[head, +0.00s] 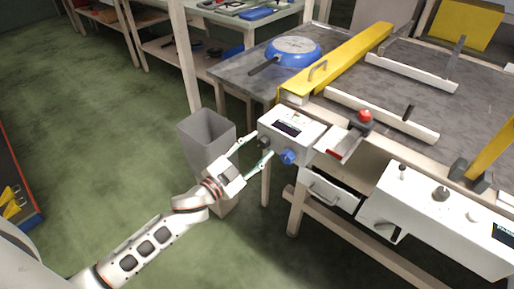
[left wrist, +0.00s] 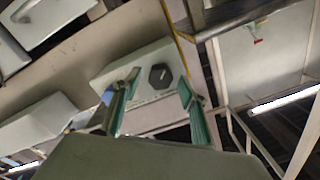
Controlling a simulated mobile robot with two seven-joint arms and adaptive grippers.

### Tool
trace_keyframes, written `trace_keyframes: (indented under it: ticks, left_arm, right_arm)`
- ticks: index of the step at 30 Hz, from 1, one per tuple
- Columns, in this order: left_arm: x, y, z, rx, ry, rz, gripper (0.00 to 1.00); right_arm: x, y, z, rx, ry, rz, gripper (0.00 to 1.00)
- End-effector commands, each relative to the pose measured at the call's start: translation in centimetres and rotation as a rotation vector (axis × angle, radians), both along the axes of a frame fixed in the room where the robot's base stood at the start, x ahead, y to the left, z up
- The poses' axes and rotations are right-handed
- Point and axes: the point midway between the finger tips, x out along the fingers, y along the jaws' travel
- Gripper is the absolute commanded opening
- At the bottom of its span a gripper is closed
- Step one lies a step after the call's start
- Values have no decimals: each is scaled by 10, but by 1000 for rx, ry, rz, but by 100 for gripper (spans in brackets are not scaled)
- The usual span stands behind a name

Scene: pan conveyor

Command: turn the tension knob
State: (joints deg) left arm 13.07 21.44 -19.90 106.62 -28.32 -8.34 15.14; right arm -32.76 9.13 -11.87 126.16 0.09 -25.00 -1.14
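A white control box (head: 291,132) with a small dark display sits at the near edge of the workbench. Its front carries a black knob (head: 264,142) and a blue knob (head: 288,157). I cannot read which one is the tension knob. My left gripper (head: 261,146) is open in front of the box, at the black knob. In the left wrist view the black six-sided knob (left wrist: 161,76) with a pale mark shows between the open fingers (left wrist: 159,84), and no contact is visible. The blue knob there is mostly hidden behind the left finger. My right gripper is out of view.
A grey bin (head: 206,137) stands beside my left gripper. A blue pan (head: 292,51) and a yellow bar (head: 340,62) lie on the bench behind the box. A red button (head: 365,116) and a drawer (head: 329,189) are to the right. The green floor at left is mostly clear.

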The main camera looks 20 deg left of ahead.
Motion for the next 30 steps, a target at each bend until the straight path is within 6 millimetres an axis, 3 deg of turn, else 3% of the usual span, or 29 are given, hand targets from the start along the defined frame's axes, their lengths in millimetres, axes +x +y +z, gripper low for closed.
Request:
trace_keyframes:
  ticks: [11, 24, 30]
  left_arm:
    - [-7, 2, -1, 0, 2, 0, 42]
    - [-80, 26, -2, -2, 4, 0, 42]
    - [-104, 35, -2, 0, 3, 2, 42]
  right_arm:
    - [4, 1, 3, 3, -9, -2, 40]
    - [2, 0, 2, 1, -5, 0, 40]
    - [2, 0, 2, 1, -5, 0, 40]
